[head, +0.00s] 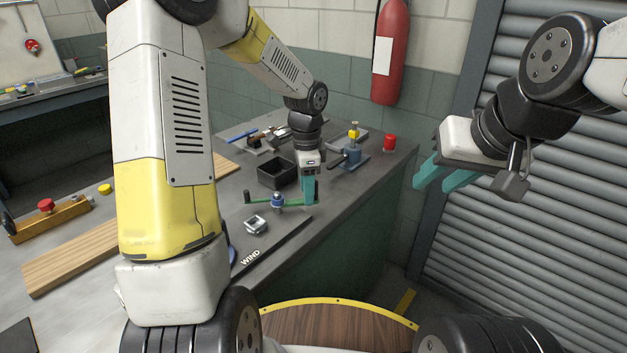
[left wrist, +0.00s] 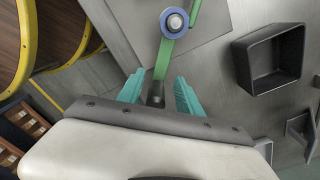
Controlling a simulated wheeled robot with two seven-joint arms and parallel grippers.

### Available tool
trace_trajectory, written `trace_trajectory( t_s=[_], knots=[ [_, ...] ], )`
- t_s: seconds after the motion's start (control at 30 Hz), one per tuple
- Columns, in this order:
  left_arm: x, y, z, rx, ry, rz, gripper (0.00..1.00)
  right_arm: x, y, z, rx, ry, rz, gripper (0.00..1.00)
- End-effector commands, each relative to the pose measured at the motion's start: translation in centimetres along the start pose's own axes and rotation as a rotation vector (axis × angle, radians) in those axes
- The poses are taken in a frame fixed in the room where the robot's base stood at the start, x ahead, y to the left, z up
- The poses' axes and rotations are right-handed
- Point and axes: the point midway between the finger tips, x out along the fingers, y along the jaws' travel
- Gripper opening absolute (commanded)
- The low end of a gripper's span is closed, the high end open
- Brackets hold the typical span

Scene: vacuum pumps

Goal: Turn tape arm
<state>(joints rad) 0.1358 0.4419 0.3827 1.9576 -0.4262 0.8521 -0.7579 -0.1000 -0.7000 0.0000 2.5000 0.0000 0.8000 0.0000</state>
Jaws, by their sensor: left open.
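The tape arm (head: 255,201) is a green bar with a blue-ringed hub (head: 277,200) in its middle, on the bench beside a dark strip marked WIND. In the left wrist view the green bar (left wrist: 163,58) runs from the hub (left wrist: 174,22) down to a dark knob (left wrist: 155,93) at its end. My left gripper (head: 309,190) is at the bar's right end. Its open teal fingers (left wrist: 158,95) stand on either side of the knob, with gaps showing on both sides. My right gripper (head: 442,176) is raised off the bench at the right, open and empty.
A black open box (head: 276,171) stands just behind the tape arm and also shows in the left wrist view (left wrist: 270,58). A small metal piece (head: 256,224) lies in front. A blue device (head: 352,153) and a red button (head: 389,142) are farther back.

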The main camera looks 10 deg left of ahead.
Motion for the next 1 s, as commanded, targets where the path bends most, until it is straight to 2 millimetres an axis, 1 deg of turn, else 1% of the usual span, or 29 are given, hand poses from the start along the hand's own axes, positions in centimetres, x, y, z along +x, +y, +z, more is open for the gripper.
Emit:
trace_trajectory(
  t_s=[0.2,0.57,0.67,1.0],
  knots=[
    [-0.8,0.0,0.0,-0.001,0.000,-0.001,0.42,0.0,0.0,0.0,0.000,0.000,0.000,0.36],
    [-1.0,0.0,0.0,-0.001,0.000,-0.001,0.42,0.0,0.0,0.0,0.000,0.000,0.000,0.36],
    [-1.7,0.0,0.0,-0.001,-0.001,-0.002,0.42,0.0,0.0,0.0,0.000,0.000,0.000,0.36],
    [-5.2,-0.1,0.0,-0.002,0.001,-0.002,0.42,0.0,0.0,0.0,0.000,0.000,0.000,0.36]
  ],
)
